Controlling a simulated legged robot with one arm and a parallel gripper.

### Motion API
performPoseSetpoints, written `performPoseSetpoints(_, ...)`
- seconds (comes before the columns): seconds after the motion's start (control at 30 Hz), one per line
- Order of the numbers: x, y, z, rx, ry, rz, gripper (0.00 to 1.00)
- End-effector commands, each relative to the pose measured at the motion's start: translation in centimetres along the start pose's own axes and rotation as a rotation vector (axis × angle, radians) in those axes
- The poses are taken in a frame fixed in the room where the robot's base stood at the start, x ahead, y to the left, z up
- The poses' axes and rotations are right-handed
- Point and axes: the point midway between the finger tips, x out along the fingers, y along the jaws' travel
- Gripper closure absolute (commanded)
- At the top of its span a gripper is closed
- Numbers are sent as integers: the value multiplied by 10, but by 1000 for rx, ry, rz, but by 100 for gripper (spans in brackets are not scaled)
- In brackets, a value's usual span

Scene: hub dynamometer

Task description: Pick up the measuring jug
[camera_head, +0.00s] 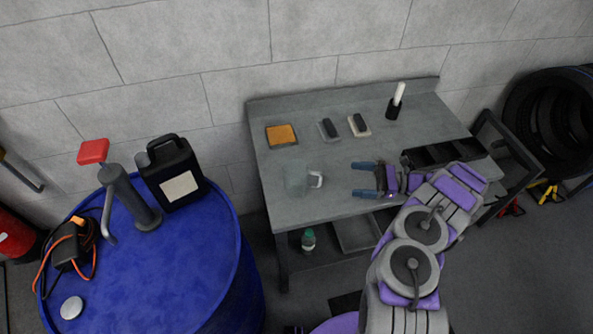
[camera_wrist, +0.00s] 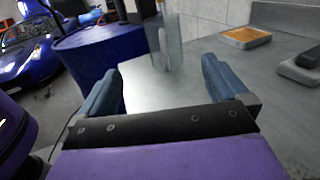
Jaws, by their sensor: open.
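The measuring jug (camera_head: 297,179) is clear and stands upright near the front left of the grey workbench (camera_head: 340,202). Its pale handle (camera_head: 316,180) is on its right side, facing my gripper. My gripper (camera_head: 353,180) is open and empty above the bench, to the right of the jug and apart from it. In the wrist view the jug (camera_wrist: 167,45) shows ahead, beyond and between the two blue fingers of my gripper (camera_wrist: 165,85). Its transparent walls are hard to make out there.
An orange-topped tray (camera_head: 282,135), two small dark-topped blocks (camera_head: 329,129) and a white cylinder in a black holder (camera_head: 396,101) stand toward the back of the bench. Black bins (camera_head: 437,153) lie at right. A blue drum (camera_head: 170,260) with a pump and black canister stands left.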

Motion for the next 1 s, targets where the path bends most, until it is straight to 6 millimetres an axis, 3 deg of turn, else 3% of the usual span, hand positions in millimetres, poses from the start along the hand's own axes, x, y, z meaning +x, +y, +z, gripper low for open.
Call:
performPoseSetpoints(0.17, 11, -1, -4, 6, -3, -6, 0)
performPoseSetpoints(0.6, 99, -2, -4, 5, 1, -3, 0)
performPoseSetpoints(1.0, 127, -2, -5, 6, 0, -5, 0)
